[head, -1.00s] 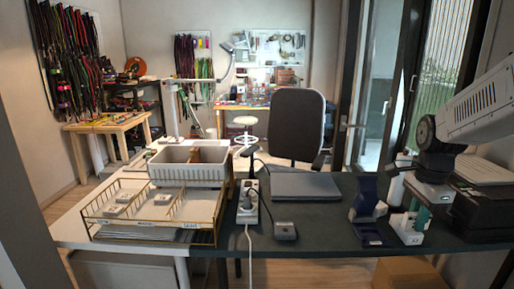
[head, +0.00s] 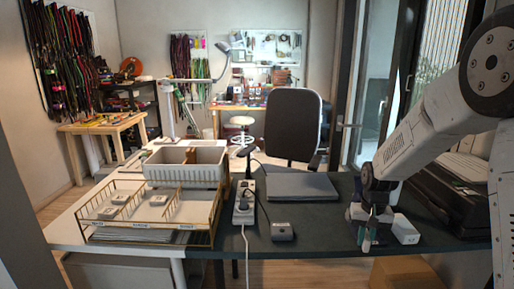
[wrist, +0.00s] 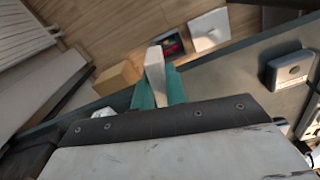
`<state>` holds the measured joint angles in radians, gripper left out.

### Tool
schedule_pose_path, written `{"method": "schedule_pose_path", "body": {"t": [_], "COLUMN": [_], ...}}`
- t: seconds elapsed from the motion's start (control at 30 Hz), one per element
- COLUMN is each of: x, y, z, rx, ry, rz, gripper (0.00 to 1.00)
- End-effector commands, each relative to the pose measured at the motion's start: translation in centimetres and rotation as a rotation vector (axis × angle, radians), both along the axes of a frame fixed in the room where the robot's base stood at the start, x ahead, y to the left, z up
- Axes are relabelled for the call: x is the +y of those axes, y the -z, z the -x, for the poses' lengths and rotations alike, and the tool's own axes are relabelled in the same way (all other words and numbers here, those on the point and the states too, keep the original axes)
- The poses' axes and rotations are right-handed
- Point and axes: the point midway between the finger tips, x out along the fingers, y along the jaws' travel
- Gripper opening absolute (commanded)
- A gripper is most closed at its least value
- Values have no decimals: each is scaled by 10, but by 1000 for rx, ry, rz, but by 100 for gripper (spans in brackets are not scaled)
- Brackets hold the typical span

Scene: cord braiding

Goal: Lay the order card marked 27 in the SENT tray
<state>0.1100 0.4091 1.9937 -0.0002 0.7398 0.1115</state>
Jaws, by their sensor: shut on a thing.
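My gripper (head: 369,240) is low over the right part of the dark desk, pointing down. In the wrist view its teal fingers (wrist: 174,88) are shut on a thin pale piece, the order card (wrist: 155,66), seen nearly edge-on; its number cannot be read. The gold wire tray (head: 213,222) stands at the desk's left front, well to the left of my gripper. It has side-by-side compartments with small front labels, too small to read surely. White pieces (head: 120,198) lie in the left and middle compartments. The right compartment looks empty.
A white divided bin (head: 185,172) stands behind the wire tray. A power strip (head: 244,203) with cables, a small grey device (head: 283,231) and a closed laptop (head: 302,186) lie between the tray and my gripper. A black case (head: 455,200) is at the right.

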Motion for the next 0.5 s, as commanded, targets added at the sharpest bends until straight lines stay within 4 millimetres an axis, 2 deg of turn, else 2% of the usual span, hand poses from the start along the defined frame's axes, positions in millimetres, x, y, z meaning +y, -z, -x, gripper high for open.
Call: {"method": "schedule_pose_path", "body": {"t": [0.03, 0.1, 0.2, 0.33, 0.5], "x": [12, 25, 39, 52, 58], "y": [26, 53, 83, 105, 113], "z": [-1, -1, 5, 13, 16], "rx": [9, 7, 6, 2, -1], "ry": [-76, -152, -191, -212, -223], "rz": [-1, -1, -1, -1, 0], "gripper": [0, 0, 0, 0, 0]}}
